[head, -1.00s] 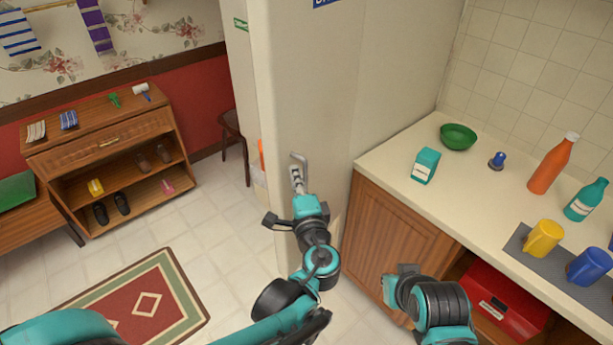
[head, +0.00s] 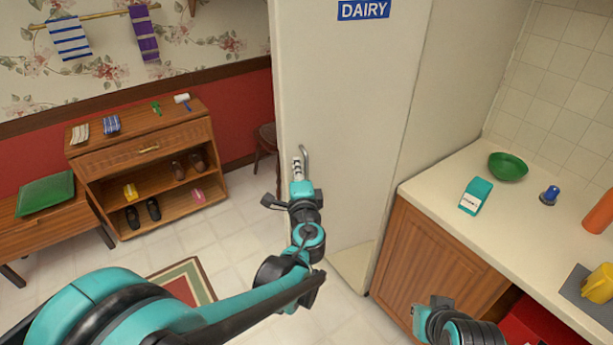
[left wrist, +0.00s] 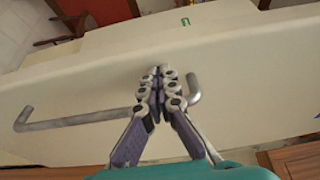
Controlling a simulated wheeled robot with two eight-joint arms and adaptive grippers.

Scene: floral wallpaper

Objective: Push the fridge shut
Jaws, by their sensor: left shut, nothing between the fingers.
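The cream fridge door (head: 345,110) stands upright in the head view, with a blue DAIRY label near its top. Its grey bar handle (head: 304,158) is by the left edge, and also shows in the left wrist view (left wrist: 75,118). My left gripper (head: 298,172) is shut and empty at the handle. In the left wrist view its fingertips (left wrist: 161,74) cross the bar near its right end, close to the door face; I cannot tell if they touch. The door's gap is hidden, so I cannot tell if it is fully shut. My right gripper (head: 438,306) is low by the cabinet.
A counter (head: 440,193) on the right holds a green bowl (head: 508,166), a teal carton (head: 475,196) and bottles. A wooden shoe cabinet (head: 145,150) and a bench (head: 60,222) stand at the left.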

